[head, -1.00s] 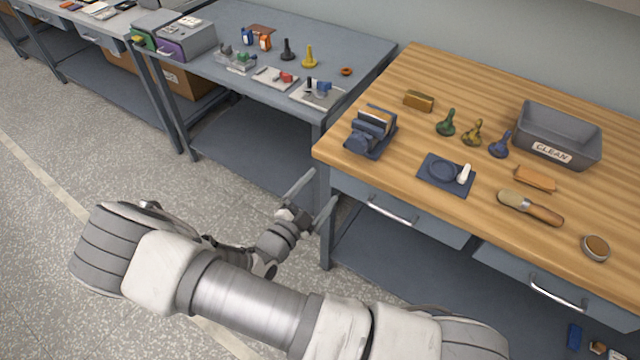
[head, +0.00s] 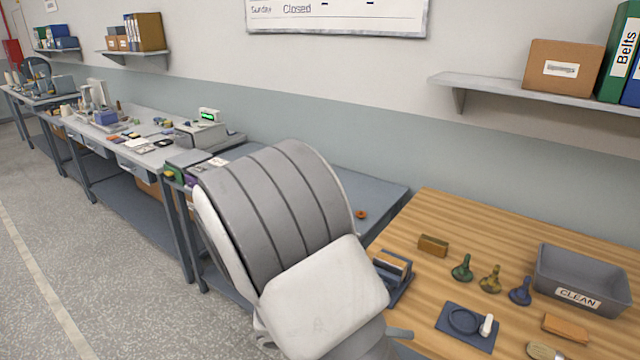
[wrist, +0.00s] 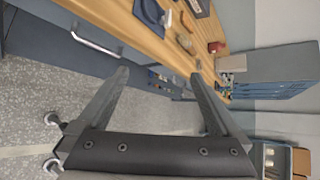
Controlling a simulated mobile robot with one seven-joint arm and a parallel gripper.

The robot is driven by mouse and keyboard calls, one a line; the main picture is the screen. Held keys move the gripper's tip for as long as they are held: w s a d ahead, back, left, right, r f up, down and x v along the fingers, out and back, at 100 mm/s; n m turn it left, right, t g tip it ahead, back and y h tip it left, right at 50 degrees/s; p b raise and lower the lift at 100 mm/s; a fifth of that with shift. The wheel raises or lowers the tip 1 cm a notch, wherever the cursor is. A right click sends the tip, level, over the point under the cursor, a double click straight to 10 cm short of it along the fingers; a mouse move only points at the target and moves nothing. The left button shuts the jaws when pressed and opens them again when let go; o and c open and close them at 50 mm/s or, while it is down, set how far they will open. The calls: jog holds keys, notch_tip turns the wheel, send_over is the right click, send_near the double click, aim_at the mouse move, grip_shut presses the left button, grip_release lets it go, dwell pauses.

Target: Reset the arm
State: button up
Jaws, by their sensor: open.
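My gripper (wrist: 160,76) is open and empty in the wrist view, its two fingers spread apart. It hangs in the air off the front edge of the wooden table (wrist: 135,25). In the head view my arm's large grey and white links stand in the middle and hide most of the gripper; only a small grey piece shows near the wooden table's left front edge.
A blue-grey bench (head: 380,194) is partly hidden behind my arm. The floor (head: 110,285) at the left is open.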

jog(key=s+d+r+m+t+y, duration=0.1)
jog(key=s+r+m+y, duration=0.5)
jog(key=r+m, duration=0.4)
jog(key=s+r+m+t+y, duration=0.1)
jog(key=s+r+m+y, duration=0.4)
jog(key=m, duration=1.8)
jog(key=s+r, duration=0.3)
jog(key=r, duration=0.2)
jog(key=shift+d+r+y, duration=0.35)
jog(key=shift+d+y, duration=0.05)
